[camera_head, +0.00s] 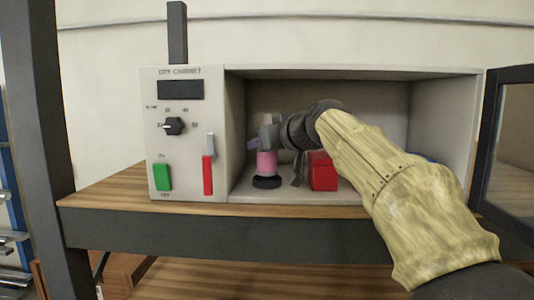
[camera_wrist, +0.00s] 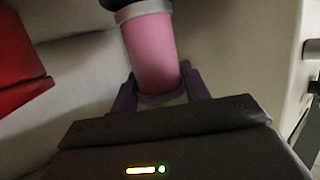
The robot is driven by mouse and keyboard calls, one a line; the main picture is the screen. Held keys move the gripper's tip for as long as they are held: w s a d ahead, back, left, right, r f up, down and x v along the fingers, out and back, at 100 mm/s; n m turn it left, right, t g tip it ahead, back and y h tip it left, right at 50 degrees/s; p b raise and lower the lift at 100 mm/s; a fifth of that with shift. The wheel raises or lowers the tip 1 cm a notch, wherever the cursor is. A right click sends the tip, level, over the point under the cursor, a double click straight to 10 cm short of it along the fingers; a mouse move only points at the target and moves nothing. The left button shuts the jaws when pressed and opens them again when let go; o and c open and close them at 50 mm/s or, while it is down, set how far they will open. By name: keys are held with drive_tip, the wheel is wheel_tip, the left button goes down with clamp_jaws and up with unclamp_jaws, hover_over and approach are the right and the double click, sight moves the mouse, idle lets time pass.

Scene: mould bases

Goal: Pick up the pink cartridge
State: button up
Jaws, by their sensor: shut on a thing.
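The pink cartridge (camera_head: 266,163) is inside the open dry cabinet (camera_head: 340,72), near its left wall. It is a pink cylinder with a dark round base (camera_head: 266,182) at its lower end. In the wrist view the cartridge (camera_wrist: 152,50) shows a grey band and a dark end at the top of the picture. My gripper (camera_wrist: 160,85) is shut on the cartridge, with one purple finger on each side of it. In the head view my gripper (camera_head: 267,140) reaches into the cabinet from the right. I cannot tell whether the base touches the cabinet floor.
A red block (camera_head: 322,171) stands right of the cartridge; it also shows in the wrist view (camera_wrist: 18,60). A blue thing is mostly hidden behind my arm. The control panel (camera_head: 183,135) is at the left, and the open door (camera_head: 510,140) is at the right.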

drive_tip(key=f+b+v, duration=0.2)
drive_tip(key=b+v, duration=0.2)
drive_tip(key=v, duration=0.4)
drive_tip(key=s+f+b+v, duration=0.1)
drive_tip(key=f+b+v, duration=0.1)
drive_tip(key=b+v, duration=0.3)
drive_tip(key=v, duration=0.5)
drive_tip(key=shift+d, duration=0.15)
drive_tip(key=shift+w, duration=0.2)
